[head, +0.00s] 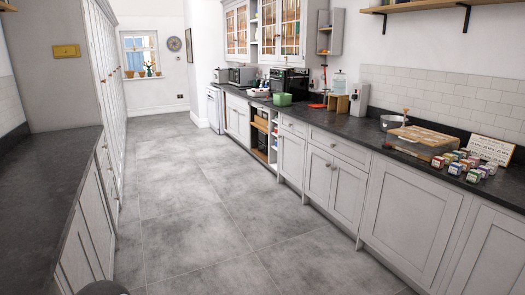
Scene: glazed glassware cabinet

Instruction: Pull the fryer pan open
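A black boxy appliance (289,81) stands on the right-hand counter, towards the far part of the room. It may be the fryer, but it is too small to make out a pan or handle, or whether anything is pulled out. Neither of my grippers is in view.
The right dark counter (345,128) also holds a green bowl (282,99), a wooden lidded box (424,138), a metal pot (391,122) and several small colourful boxes (464,162). A left counter (45,180) faces it. The grey tiled floor (190,195) between is clear.

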